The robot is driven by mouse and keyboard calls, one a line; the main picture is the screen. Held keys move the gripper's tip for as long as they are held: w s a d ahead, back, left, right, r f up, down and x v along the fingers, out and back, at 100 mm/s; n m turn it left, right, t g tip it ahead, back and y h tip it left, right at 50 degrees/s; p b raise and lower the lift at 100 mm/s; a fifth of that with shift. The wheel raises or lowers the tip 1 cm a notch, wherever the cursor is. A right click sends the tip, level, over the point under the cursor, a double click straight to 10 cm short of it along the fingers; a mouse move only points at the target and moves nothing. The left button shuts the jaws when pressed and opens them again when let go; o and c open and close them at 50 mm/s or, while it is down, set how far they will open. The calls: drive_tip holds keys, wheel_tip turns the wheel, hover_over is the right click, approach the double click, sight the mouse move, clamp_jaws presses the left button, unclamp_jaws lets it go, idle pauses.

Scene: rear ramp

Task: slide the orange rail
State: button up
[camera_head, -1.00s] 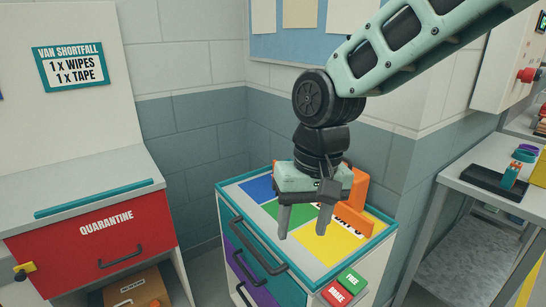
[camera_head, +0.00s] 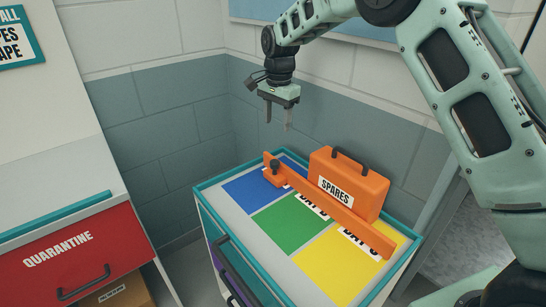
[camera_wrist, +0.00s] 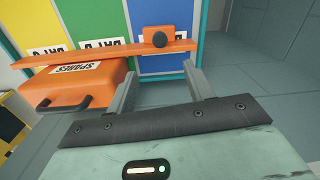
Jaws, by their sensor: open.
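The orange rail (camera_head: 335,208) lies diagonally across the blue, green and yellow panels on the cart top. A dark round knob (camera_head: 275,167) sits on an orange block at its far left end. An orange case marked SPARES (camera_head: 360,185) stands right behind the rail. My gripper (camera_head: 278,123) is open and empty, above the far left end of the cart, apart from the rail. In the wrist view my gripper (camera_wrist: 163,67) has its fingers spread, with the knob (camera_wrist: 159,40) and rail (camera_wrist: 95,51) beyond the tips. The rail partly covers the panel labels.
The cart top (camera_head: 262,227) has a raised teal rim. Tiled walls meet behind it. A red QUARANTINE drawer (camera_head: 85,255) stands at the left, with a cardboard box (camera_head: 120,293) below. My arm fills the upper right.

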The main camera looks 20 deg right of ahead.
sight(275, 162)
drive_tip(key=f, duration=0.5)
drive_tip(key=f+p, duration=0.1)
drive_tip(key=f, duration=0.4)
drive_tip(key=f+p, duration=0.1)
drive_tip(key=f, duration=0.3)
drive_tip(key=shift+w+a+f, duration=0.15)
drive_tip(key=shift+w+f, duration=0.1)
drive_tip(key=shift+f, duration=0.15)
clamp_jaws()
drive_tip(key=s+a, duration=0.2)
drive_tip(key=a, duration=0.4)
drive_tip(key=s+a, duration=0.3)
drive_tip(key=a, duration=0.3)
drive_tip(key=s+a+b, duration=0.1)
drive_tip(key=s+a, duration=0.2)
drive_tip(key=a, duration=0.4)
unclamp_jaws()
drive_tip(key=shift+a, duration=0.15)
